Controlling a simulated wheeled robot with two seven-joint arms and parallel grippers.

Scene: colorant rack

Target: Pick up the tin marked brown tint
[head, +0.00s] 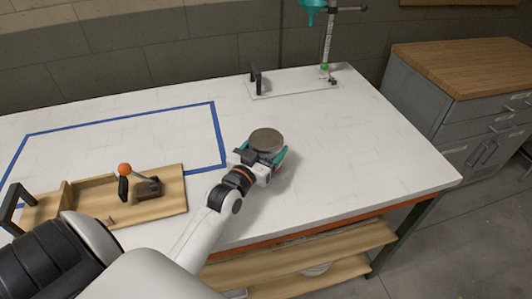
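One tin (267,140) with a round grey-brown lid is on or just above the white table, right of the blue tape outline. No label can be read on it from here, so I cannot tell if it is marked brown tint. My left gripper (268,158) is at this tin, with its teal fingers around the tin's near and right sides. The fingers' contact with the tin is partly hidden, and I cannot tell whether they are closed on it. My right gripper is not in view.
A wooden tray with an orange-knobbed lever (124,170) stands at the left. A stand with a teal funnel (313,6) is on a clear base (285,83) at the back. The table's right side (385,150) is clear. A grey cabinet (440,110) stands beyond.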

